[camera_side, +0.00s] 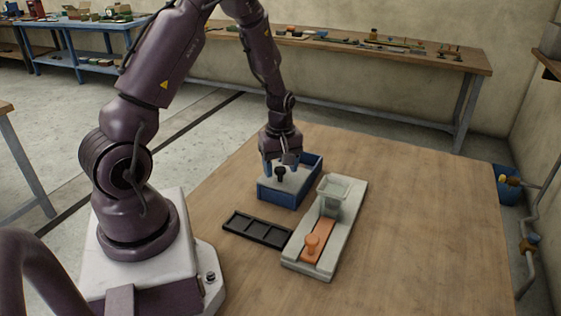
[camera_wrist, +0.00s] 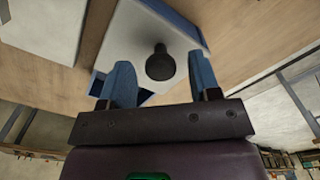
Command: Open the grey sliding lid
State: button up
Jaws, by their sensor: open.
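The grey sliding lid (camera_side: 291,180) lies on top of a blue box (camera_side: 283,198) and has a black knob (camera_side: 280,172). In the wrist view the lid (camera_wrist: 132,42) is a pale grey plate, and its round black knob (camera_wrist: 160,64) stands up near the middle of the view. My gripper (camera_side: 280,167) is above the box, at the knob. In the wrist view its blue fingers (camera_wrist: 162,82) are open, one to each side of the knob and apart from it. Part of the lid and box is hidden behind the fingers.
A black tray with compartments (camera_side: 257,230) lies in front of the box. To the right is a pale grey base (camera_side: 349,213) with an orange slide and knob (camera_side: 312,244) and a small grey hopper (camera_side: 334,190). The table's right side is clear.

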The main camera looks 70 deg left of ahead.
aim_at(280, 168)
notch_tip(280, 168, up, 13)
dwell(0.4)
jog(key=s+d+r+m+t, duration=0.2)
jog(key=s+d+r+m, duration=0.3)
jog(key=d+r+m, duration=0.2)
jog(key=s+d+r+m+t, duration=0.3)
jog(key=s+d+r+m, duration=0.3)
jog(key=d+m, duration=0.5)
jog(key=shift+s+d+r+t, duration=0.15)
jog(key=shift+d+r+t, duration=0.2)
jog(key=shift+d, duration=0.1)
